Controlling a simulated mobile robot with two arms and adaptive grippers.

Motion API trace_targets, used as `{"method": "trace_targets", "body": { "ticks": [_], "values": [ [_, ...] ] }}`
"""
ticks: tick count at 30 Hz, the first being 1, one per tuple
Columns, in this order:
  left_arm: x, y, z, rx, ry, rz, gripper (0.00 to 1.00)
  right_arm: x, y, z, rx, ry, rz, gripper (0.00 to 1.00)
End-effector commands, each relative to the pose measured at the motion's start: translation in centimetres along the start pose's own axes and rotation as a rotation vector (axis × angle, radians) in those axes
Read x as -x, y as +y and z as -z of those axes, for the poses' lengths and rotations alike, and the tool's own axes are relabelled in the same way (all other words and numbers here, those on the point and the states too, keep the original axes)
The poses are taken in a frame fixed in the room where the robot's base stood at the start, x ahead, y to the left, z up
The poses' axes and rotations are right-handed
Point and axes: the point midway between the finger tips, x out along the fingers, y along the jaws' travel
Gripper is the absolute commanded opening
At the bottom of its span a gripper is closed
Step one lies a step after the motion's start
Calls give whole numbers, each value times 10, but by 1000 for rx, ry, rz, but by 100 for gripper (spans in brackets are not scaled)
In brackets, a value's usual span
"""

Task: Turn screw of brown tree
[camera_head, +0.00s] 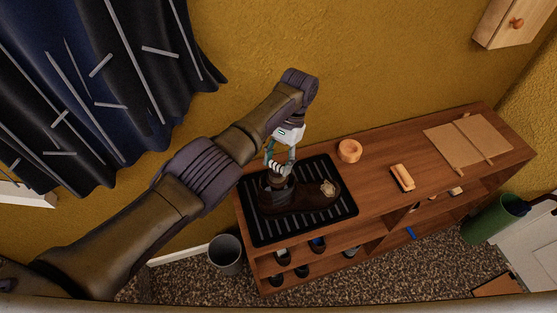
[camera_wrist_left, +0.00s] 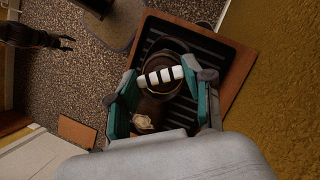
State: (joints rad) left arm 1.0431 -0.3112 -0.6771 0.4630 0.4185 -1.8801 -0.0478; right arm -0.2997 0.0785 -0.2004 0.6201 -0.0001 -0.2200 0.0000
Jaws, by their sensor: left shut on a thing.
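A dark brown object (camera_head: 300,196), seemingly the brown tree, lies on a black ribbed tray (camera_head: 341,170) on the wooden shelf unit. A round, upright brown part (camera_head: 278,181) rises at its left end, and a pale crumpled bit (camera_head: 328,188) sits near its right end. My left gripper (camera_head: 279,168) comes down from above and is shut on the round part. The screw itself is hard to make out.
On the shelf top are a wooden ring (camera_head: 349,150), a brush-like block (camera_head: 402,178) and a tan board (camera_head: 450,148) with a stick. Shoes (camera_head: 283,257) stand on lower shelves. A grey bin (camera_head: 225,255) and a green cylinder (camera_head: 495,218) flank the unit. A curtain hangs left.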

Motion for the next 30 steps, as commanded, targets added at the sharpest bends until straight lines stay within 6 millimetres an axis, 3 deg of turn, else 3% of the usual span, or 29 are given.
{"method": "trace_targets", "body": {
  "ticks": [12,29,30],
  "values": [
    [1,-1,0,171,3,-70,16,4,0,0,0,0,0,40],
    [1,-1,0,194,3,-80,16,4,1,0,0,-1,-1,40],
    [1,-1,0,194,3,-80,58,4,1,0,0,0,-1,40]
  ]
}}
